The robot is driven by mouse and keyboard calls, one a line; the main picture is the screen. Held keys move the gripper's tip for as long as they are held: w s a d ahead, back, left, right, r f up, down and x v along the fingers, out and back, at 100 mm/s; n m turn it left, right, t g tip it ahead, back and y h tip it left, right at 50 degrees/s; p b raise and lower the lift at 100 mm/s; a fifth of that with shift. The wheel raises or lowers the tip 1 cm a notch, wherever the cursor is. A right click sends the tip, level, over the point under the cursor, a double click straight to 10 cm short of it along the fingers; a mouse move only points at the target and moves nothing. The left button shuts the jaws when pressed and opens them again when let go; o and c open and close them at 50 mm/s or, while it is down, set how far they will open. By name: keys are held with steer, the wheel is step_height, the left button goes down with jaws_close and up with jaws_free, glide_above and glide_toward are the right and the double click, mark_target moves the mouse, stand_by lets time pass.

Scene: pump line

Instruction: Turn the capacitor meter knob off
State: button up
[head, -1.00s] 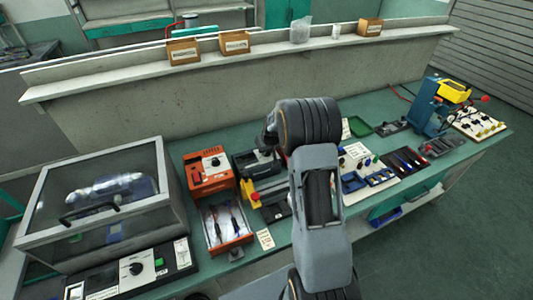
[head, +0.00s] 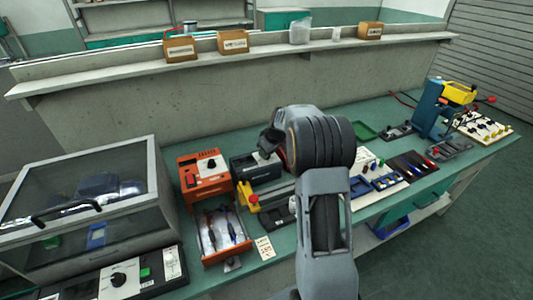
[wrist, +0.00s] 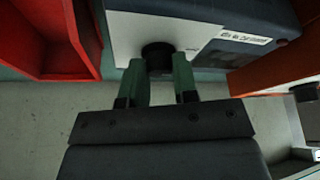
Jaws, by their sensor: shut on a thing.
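The capacitor meter appears to be the dark box with a white panel (head: 258,167) in the head view, beside an orange instrument. In the wrist view the dark box (wrist: 262,18) has a white face, a black knob (wrist: 158,54) and a small label too small to read. My gripper (wrist: 159,72) has its green fingertips on either side of the knob and is shut on it. In the head view my arm hides the fingers. The knob's pointer cannot be made out.
An orange instrument (head: 204,177) stands left of the dark box, with an orange tray (head: 224,241) of tools in front. A yellow and red part (head: 249,198) is close by. A clear-lidded case (head: 85,215) fills the left. Tool trays (head: 415,166) lie to the right.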

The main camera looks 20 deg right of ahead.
steer(key=o, duration=0.9)
steer(key=v, duration=1.4)
steer(key=shift+f, duration=0.1)
